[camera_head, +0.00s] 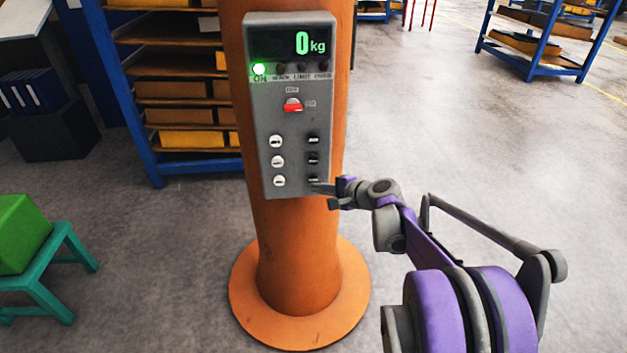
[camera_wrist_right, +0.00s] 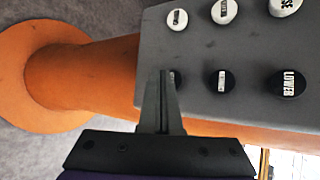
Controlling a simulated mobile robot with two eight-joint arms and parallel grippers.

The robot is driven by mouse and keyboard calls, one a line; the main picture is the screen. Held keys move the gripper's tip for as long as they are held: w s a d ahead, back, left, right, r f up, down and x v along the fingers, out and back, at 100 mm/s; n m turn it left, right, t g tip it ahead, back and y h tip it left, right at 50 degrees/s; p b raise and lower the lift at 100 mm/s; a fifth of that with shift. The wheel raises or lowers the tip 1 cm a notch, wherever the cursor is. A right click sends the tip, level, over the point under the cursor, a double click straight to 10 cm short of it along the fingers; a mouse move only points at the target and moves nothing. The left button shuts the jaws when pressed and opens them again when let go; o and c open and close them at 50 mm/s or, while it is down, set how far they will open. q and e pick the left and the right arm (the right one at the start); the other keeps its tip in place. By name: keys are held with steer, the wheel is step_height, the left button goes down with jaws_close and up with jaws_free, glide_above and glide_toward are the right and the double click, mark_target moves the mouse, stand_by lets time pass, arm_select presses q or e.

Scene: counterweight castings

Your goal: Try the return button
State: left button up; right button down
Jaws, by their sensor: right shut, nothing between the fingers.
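A grey control panel (camera_head: 262,150) is fixed to an orange column, with a white column of buttons (camera_head: 277,161) on the left and a black column (camera_head: 313,158) on the right. My right gripper (camera_head: 322,190) is shut and empty, its tips beside the lowest black button (camera_head: 314,179). In the right wrist view my gripper fingers (camera_wrist_right: 160,100) partly cover that end black button (camera_wrist_right: 177,78); its label is hidden. Contact cannot be told. A black button reading LOWER (camera_wrist_right: 289,83) is at the right there. No return label is readable. My left gripper is out of view.
The panel display (camera_head: 292,43) reads 0 kg and the ON lamp (camera_head: 259,69) glows green. A red switch (camera_head: 293,105) sits above the buttons. A green block (camera_head: 20,232) rests on a teal stool (camera_head: 62,243) at left.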

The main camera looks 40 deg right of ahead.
steer(key=shift+w, duration=0.1)
steer(key=shift+w+d, duration=0.25)
steer(key=shift+w, duration=0.05)
steer(key=shift+w+d, duration=0.25)
steer(key=shift+w, duration=0.1)
stand_by(2.5)
steer(key=shift+s+a, duration=0.1)
steer(key=shift+s, duration=0.05)
stand_by(2.4)
steer(key=shift+s+a, duration=0.35)
steer(key=shift+s, duration=0.25)
steer(key=shift+s+a, duration=0.45)
steer(key=shift+s, duration=0.25)
steer(key=shift+s+a, duration=0.45)
steer(key=shift+s, duration=0.3)
steer(key=shift+s+a, duration=0.45)
steer(key=shift+s, duration=0.25)
